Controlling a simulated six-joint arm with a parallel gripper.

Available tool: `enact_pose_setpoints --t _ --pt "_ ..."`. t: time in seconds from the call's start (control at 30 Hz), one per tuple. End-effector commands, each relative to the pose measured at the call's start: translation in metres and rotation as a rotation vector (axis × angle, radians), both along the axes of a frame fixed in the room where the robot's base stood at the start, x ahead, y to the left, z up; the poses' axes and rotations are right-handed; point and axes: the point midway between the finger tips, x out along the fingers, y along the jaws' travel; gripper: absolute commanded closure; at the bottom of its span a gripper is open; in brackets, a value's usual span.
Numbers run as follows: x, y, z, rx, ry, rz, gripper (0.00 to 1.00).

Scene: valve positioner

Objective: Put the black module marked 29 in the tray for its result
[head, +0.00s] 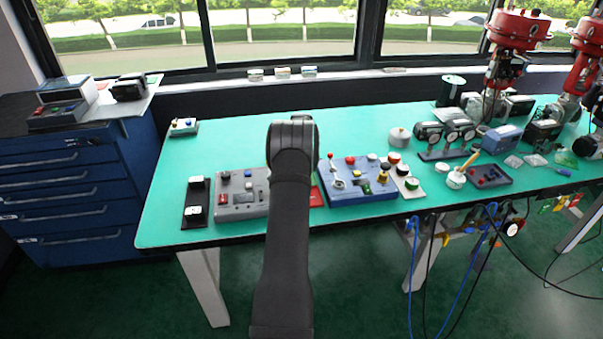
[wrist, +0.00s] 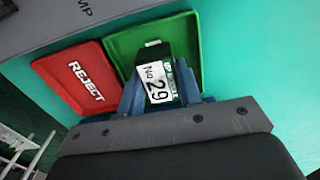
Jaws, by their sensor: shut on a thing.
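The black module (wrist: 151,56) has a white label reading "No 29" and sits between the blue fingers of my gripper (wrist: 160,93) in the wrist view. My gripper is shut on it. Beyond it is a green tray (wrist: 186,38), and the module overlaps the tray in this view; I cannot tell whether it touches the floor. The module and gripper hide most of any lettering on the green tray. A red tray (wrist: 58,71) marked "REJECT" lies beside it on the left.
A grey panel (head: 240,208) with buttons stands left of my arm on the green bench (head: 165,215). A blue panel (head: 365,193) with a lever and knobs stands to the right. Instruments and red-topped valves (head: 517,28) crowd the right end. The bench's back middle is clear.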

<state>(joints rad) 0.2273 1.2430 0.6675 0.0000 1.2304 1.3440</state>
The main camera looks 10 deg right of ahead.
Motion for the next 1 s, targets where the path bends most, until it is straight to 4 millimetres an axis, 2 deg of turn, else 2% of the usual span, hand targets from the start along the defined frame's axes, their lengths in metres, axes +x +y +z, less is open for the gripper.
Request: enact_pose_setpoints --t 0.03,0.1,0.13,0.47,0.57,1.0 --pt "0.0 0.0 -0.001 0.0 0.0 0.0 0.62" --pt "0.0 0.0 0.0 0.0 0.0 0.0 0.48" --pt "0.0 0.0 0.0 0.0 0.0 0.0 0.46" --pt "0.0 0.0 0.004 0.0 -0.001 0.0 0.46" --pt "0.001 0.0 0.015 0.0 -0.002 0.0 0.46" --pt "0.001 0.0 0.103 0.0 -0.002 0.0 0.46"
